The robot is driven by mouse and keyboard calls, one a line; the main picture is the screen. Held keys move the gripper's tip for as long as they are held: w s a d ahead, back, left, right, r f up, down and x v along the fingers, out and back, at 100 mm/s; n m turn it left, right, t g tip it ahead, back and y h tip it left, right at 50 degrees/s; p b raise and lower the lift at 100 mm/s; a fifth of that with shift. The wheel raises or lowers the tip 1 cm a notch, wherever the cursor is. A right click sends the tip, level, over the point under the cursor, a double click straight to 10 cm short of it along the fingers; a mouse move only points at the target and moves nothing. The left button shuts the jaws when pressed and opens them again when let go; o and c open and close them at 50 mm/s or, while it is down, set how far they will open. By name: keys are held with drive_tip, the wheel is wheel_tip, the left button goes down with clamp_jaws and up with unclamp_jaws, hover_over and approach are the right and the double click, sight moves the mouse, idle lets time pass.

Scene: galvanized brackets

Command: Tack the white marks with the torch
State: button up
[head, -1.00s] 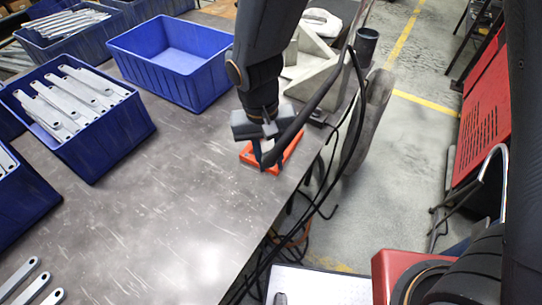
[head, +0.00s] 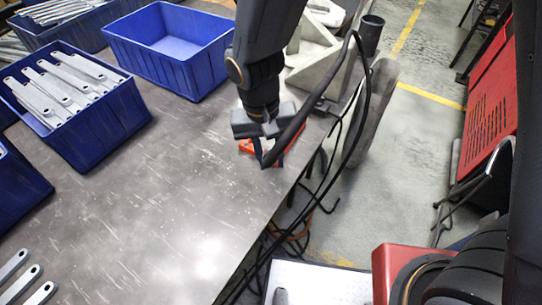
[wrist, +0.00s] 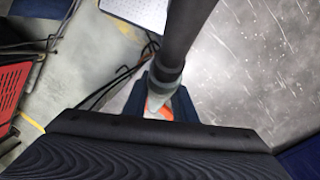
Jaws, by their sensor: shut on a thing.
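My gripper (head: 268,158) is low over the table near its right edge, pointing down. Its jaws are shut on the torch, whose dark handle (wrist: 187,35) slants across the wrist view and whose grey front end (wrist: 161,88) sits between the fingers. In the head view, the torch's dark body (head: 292,128) slants up to the right from the jaws. The torch tip is hidden, and I cannot make out any white marks.
The grey table (head: 150,200) is clear in the middle. Blue bins (head: 160,70) stand along its far and left sides, one with grey brackets (head: 62,85). Several brackets lie at lower left. Dark cables (head: 335,165) hang past the right edge. A red vented cabinet (head: 488,125) stands at right.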

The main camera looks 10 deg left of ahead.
drive_tip(key=shift+f, duration=0.45)
idle(2.6)
idle(0.4)
drive_tip(key=shift+r+p, duration=2.7)
drive_tip(key=shift+r, duration=0.35)
